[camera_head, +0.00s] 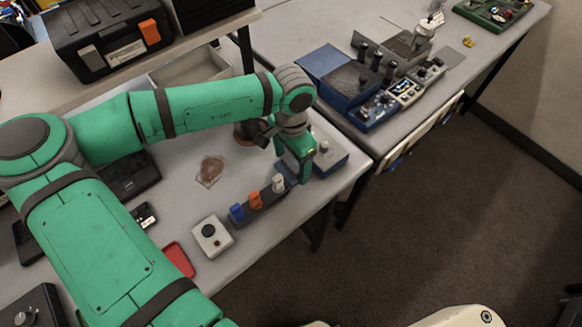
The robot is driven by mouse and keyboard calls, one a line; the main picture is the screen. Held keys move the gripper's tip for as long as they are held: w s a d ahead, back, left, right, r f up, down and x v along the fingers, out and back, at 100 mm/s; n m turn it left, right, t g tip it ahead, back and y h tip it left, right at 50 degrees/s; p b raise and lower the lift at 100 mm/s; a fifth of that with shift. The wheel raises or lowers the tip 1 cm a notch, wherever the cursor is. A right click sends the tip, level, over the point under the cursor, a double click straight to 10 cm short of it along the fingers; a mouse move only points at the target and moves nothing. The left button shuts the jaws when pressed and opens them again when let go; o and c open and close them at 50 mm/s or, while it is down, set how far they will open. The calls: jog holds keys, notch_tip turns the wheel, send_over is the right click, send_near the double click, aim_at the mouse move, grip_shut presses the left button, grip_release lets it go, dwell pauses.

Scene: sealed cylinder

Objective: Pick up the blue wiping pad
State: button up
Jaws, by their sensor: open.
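A small blue piece (237,212), which may be the blue wiping pad, stands at the left end of a dark narrow holder (262,204) near the table's right-hand front edge. An orange piece (255,200) and a white piece (278,184) stand beside it in a row. My gripper (292,178) points down by the right end of the holder, close to the white piece and apart from the blue one. It is open. The fingertips are small and partly hidden, and I cannot tell whether they touch the holder.
A white box with a black knob (210,236) and a red tray (178,260) are left of the holder. A blue-grey box (330,158) stands right of my gripper. A clear bag with brown contents (211,169) lies behind. A second table (300,38) holds equipment.

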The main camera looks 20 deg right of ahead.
jog(key=shift+f, duration=0.1)
jog(key=shift+c, duration=0.3)
jog(key=c, duration=1.1)
jog(key=shift+r, duration=0.45)
notch_tip(320, 180, up, 2)
jog(key=shift+r, duration=0.1)
jog(key=s+d+r, duration=0.4)
jog(key=s+r, duration=0.6)
jog(key=s, duration=0.3)
jog(key=shift+s, duration=0.2)
